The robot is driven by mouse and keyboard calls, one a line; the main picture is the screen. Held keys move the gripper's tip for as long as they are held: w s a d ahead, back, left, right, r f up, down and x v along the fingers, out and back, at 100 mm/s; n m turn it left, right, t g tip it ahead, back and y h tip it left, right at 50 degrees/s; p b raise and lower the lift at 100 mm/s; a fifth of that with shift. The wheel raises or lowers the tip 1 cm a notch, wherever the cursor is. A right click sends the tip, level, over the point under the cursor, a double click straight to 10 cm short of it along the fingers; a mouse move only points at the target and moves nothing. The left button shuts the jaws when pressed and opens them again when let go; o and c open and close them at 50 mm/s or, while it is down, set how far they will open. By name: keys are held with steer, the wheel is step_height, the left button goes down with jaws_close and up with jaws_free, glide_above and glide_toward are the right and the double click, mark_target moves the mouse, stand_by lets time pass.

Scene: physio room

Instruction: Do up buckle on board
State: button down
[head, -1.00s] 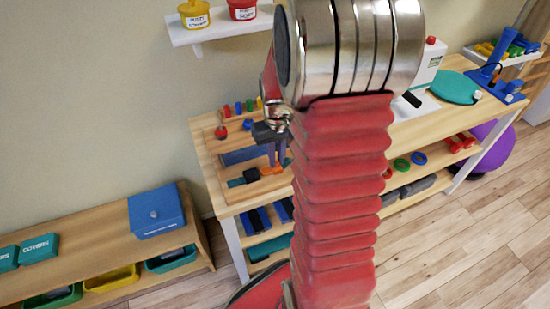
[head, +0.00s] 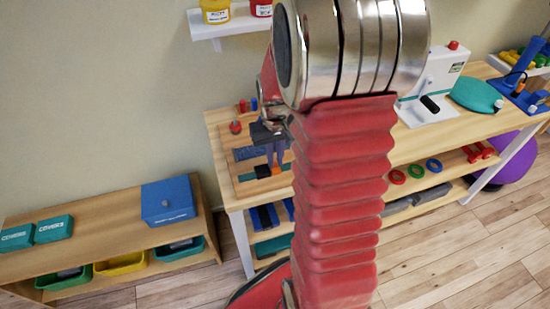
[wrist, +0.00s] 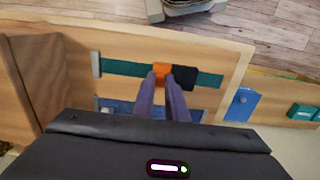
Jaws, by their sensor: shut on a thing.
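The wooden board (wrist: 215,52) lies on the bench, and a teal strap (wrist: 125,68) runs across it. An orange buckle half (wrist: 161,68) sits on the strap, right beside a black buckle half (wrist: 184,76). They look touching; I cannot tell whether they are latched. My gripper (wrist: 162,80) is shut on the orange half, its fingers partly covering it. In the head view my gripper (head: 275,152) points down at the board, with the orange half (head: 277,170) at its tips and the black half (head: 262,171) to its left. My arm hides the board's right part.
A blue strap (wrist: 120,104) lies beside the teal one, partly hidden by my gripper. A white device with a crank (head: 432,88) stands on the bench (head: 400,142) to the right. A low shelf (head: 105,235) with a blue box (head: 168,201) stands at the left.

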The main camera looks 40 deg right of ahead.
steer(key=shift+w+a, duration=0.1)
steer(key=shift+a, duration=0.25)
steer(key=c, duration=2.1)
jaws_free()
steer(key=o, duration=0.3)
steer(key=shift+d, duration=0.1)
steer(key=shift+o, duration=0.2)
step_height(320, 180, up, 14)
steer(key=shift+f, duration=0.15)
